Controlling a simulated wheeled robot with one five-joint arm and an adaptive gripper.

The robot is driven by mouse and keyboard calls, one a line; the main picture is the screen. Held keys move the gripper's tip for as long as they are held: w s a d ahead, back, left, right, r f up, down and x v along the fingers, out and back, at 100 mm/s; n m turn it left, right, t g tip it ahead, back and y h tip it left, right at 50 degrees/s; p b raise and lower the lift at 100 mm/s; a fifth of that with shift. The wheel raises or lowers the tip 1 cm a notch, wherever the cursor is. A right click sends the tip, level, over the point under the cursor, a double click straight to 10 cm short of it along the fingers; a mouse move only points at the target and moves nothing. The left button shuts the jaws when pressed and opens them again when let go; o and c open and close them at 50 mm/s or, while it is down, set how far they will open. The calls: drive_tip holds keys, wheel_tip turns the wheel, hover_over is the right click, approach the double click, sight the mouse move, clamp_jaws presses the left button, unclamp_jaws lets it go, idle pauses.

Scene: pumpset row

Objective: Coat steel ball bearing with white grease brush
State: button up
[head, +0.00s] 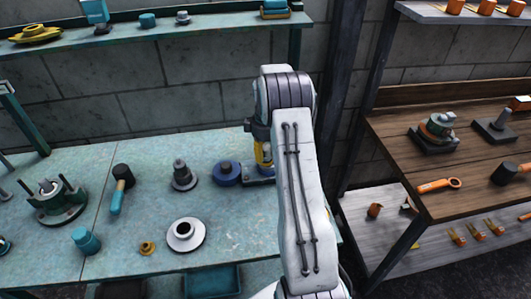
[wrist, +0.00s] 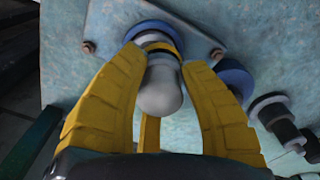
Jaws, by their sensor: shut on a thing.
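My gripper (wrist: 165,90) has its yellow fingers closed around a pale grey, round-ended handle (wrist: 160,95), which looks like the white grease brush. Its lower end meets a blue ring (wrist: 145,30) on a grey plate with bolts (wrist: 195,35) in the wrist view. Whether it touches the ring or stands inside it, I cannot tell; its tip is hidden. In the head view my gripper (head: 263,155) is low over the back right of the green bench, partly behind my arm. I cannot make out the steel ball bearing with certainty; it may be hidden under the handle.
A blue disc (head: 227,173) stands close left of my gripper. A wooden bench (head: 490,190) lies right.

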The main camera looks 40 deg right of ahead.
drive_tip(key=shift+f+b, duration=0.45)
drive_tip(key=shift+f, duration=0.15)
idle(1.8)
drive_tip(key=shift+s+d+b, duration=0.1)
drive_tip(key=shift+s+b, duration=0.6)
drive_tip(key=shift+s, duration=0.6)
drive_tip(key=shift+w+p, duration=0.4)
drive_tip(key=shift+w, duration=0.35)
drive_tip(key=shift+w, duration=0.1)
drive_tip(key=shift+w+r+p, duration=0.15)
drive_tip(key=shift+w+p, duration=0.35)
drive_tip(key=shift+w, duration=0.1)
drive_tip(key=shift+w+a+p, duration=0.2)
drive_tip(key=shift+w+p, duration=0.4)
drive_tip(key=shift+w, duration=0.6)
